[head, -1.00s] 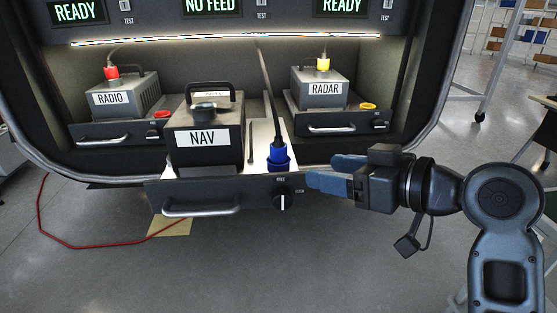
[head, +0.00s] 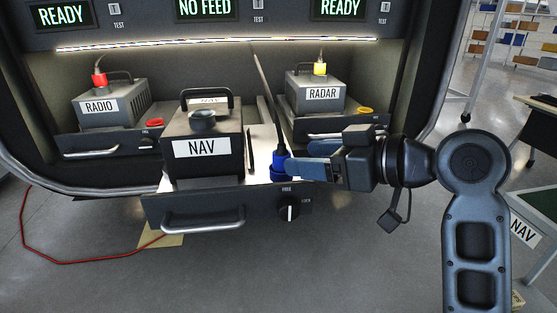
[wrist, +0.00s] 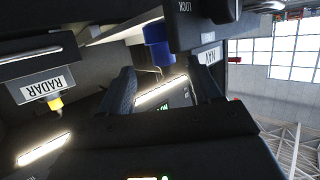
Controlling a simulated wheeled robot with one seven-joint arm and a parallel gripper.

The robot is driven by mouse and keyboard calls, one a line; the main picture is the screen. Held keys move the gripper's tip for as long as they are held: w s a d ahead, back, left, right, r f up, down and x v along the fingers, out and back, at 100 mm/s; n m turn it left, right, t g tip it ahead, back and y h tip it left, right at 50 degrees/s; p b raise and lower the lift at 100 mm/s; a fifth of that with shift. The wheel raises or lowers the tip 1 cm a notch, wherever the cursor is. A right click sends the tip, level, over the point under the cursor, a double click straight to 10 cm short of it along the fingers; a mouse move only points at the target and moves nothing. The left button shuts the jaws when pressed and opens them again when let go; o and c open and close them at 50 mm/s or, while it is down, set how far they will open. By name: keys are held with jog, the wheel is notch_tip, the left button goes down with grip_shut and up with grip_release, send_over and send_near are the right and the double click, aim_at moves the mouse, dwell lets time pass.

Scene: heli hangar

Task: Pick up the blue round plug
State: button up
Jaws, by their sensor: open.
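The blue round plug (head: 280,165) stands upright on the pulled-out NAV tray, right of the NAV box (head: 203,147), with a dark cable rising from its top. My gripper (head: 297,168) comes in from the right, its blue fingers pointing left at the plug and overlapping its right side in the head view. I cannot tell whether they touch it. In the wrist view the plug (wrist: 158,45) shows at the top, beyond and between the two open fingers (wrist: 160,88). Nothing is held.
The RADIO box (head: 108,103) with a red plug stands at left, and the RADAR box (head: 316,93) with a yellow plug behind at right. The NAV tray front has a handle (head: 203,220) and a knob (head: 289,211). A red cable (head: 75,255) lies on the floor.

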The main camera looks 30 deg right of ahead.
aim_at(282, 152)
jog(key=x, duration=0.6)
jog(key=shift+a+r, duration=0.1)
jog(key=shift+a, duration=0.15)
jog(key=c, duration=1.1)
jog(key=shift+o, duration=0.2)
jog(key=shift+r, duration=0.15)
